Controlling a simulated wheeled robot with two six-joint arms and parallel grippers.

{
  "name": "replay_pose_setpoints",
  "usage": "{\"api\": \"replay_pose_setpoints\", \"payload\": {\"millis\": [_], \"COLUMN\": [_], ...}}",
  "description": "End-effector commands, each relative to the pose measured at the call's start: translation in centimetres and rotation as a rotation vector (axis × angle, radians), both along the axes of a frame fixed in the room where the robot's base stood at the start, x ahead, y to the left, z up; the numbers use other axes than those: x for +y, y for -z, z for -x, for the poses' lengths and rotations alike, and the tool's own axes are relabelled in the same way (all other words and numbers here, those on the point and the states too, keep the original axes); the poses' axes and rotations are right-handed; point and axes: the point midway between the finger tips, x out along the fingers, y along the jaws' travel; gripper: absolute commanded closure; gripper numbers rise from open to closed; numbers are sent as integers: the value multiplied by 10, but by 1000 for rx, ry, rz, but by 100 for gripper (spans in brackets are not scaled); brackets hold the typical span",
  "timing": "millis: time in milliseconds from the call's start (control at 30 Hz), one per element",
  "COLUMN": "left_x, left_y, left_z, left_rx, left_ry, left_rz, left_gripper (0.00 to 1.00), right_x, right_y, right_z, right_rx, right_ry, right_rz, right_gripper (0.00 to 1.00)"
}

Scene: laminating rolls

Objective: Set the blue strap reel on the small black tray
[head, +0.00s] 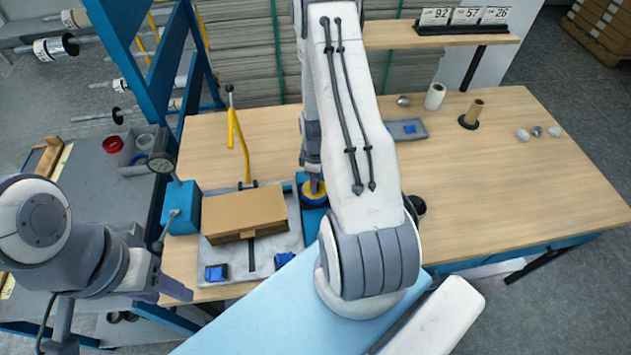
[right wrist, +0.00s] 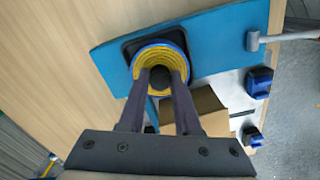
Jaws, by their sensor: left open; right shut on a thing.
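The blue strap reel (head: 314,197), with a blue rim and yellow inside, is at the right end of the work station in the head view. It also shows in the right wrist view (right wrist: 178,43). My right gripper (right wrist: 160,75) points down and is shut on it. The small black tray (right wrist: 129,46) is directly under the reel on a blue board. The reel hides most of it, and I cannot tell whether the two touch. My left gripper (head: 172,292) is open and empty, low at the left, apart from the reel.
A cardboard box (head: 243,213) lies on a grey plate (head: 292,242) left of the reel, with a yellow-handled lever (head: 238,140) behind. A dark cup (head: 417,206) stands right of my right arm.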

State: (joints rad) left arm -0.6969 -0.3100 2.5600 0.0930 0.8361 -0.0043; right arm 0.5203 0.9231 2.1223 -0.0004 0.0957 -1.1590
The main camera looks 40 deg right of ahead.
Motion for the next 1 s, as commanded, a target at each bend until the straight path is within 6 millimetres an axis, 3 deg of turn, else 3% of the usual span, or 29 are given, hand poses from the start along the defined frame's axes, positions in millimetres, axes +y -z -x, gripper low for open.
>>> {"api": "replay_pose_setpoints", "payload": {"millis": [33, 67, 467, 1000], "left_x": [0, 0, 0, 0], "left_y": [1, 0, -3, -37], "left_z": [0, 0, 0, 0], "left_rx": [0, 0, 0, 0], "left_ry": [0, 0, -2, 3], "left_rz": [0, 0, 0, 0], "left_gripper": [50, 50, 50, 50], "right_x": [0, 0, 0, 0], "right_y": [1, 0, -3, -47], "right_z": [0, 0, 0, 0], "right_rx": [-1, -1, 0, -1], "right_ry": [0, 0, 0, 0], "right_rz": [1, 1, 0, 1], "right_gripper": [64, 55, 55, 55]}}
